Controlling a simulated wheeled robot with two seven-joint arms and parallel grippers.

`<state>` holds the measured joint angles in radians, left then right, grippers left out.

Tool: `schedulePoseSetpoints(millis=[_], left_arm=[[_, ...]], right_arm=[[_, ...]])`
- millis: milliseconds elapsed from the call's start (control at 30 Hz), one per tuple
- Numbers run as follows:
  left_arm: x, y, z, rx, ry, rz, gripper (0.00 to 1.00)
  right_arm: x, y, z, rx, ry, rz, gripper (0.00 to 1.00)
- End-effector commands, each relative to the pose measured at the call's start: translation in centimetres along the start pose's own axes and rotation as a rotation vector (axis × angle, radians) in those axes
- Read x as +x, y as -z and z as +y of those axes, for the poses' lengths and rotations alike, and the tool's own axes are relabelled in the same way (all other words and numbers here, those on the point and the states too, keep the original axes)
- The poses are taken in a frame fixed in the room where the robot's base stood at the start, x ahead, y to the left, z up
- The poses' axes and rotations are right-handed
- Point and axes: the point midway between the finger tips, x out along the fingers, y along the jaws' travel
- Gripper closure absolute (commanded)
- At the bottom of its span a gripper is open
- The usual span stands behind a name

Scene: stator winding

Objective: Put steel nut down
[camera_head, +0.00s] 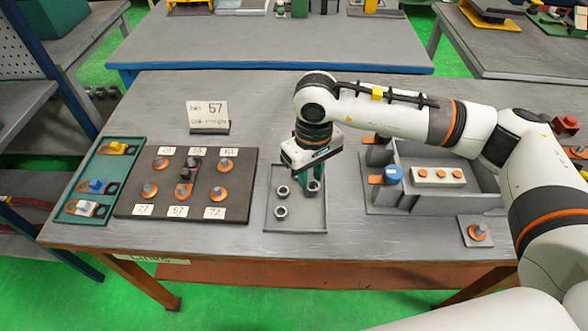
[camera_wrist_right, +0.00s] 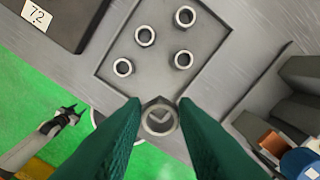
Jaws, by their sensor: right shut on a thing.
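My right gripper (camera_head: 310,186) points down over the grey tray (camera_head: 296,226) in the middle of the table. In the right wrist view its green fingers (camera_wrist_right: 160,118) are shut on a steel nut (camera_wrist_right: 160,120), a hollow grey ring held at the fingertips. Several other steel nuts lie loose in the tray, among them one near the left wall (camera_head: 283,190) and one below it (camera_head: 281,212). The wrist view shows them (camera_wrist_right: 144,35) apart from the held nut. The gap between the held nut and the tray floor cannot be told. My left gripper is not in view.
Left of the tray is a dark board (camera_head: 236,207) with orange-based studs and number labels, then a green tray (camera_head: 80,213) of coloured parts. A grey bin (camera_head: 430,205) with a blue-topped part (camera_head: 393,175) is at the right.

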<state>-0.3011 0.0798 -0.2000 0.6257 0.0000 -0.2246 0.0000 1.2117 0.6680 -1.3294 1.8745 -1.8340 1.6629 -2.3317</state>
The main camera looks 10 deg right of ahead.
Motion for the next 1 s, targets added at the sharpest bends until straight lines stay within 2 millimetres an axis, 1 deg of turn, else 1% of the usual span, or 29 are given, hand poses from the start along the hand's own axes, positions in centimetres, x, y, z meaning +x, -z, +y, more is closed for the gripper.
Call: schedulePoseSetpoints(millis=[33,67,200,300,533,700,800,1000], left_arm=[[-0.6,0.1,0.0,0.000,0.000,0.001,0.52],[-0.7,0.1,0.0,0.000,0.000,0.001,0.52],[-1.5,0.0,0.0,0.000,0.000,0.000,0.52],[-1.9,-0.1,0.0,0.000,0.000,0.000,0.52],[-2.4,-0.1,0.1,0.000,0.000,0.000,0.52],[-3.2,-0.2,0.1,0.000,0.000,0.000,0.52],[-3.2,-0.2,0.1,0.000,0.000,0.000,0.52],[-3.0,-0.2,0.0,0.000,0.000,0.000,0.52]], right_arm=[[0.2,0.0,0.1,-0.004,0.000,0.005,0.97],[0.6,0.0,0.0,-0.004,0.001,0.005,0.97],[3.3,0.1,0.1,-0.004,0.000,0.007,0.97],[4.9,0.0,0.1,-0.005,0.001,0.004,0.97],[6.9,0.0,0.0,-0.004,0.001,0.004,0.97],[9.2,0.0,0.0,-0.003,0.001,0.005,0.97],[9.9,0.0,0.0,-0.003,0.001,0.002,0.97],[10.0,-0.1,0.0,-0.004,0.001,0.001,0.97]])
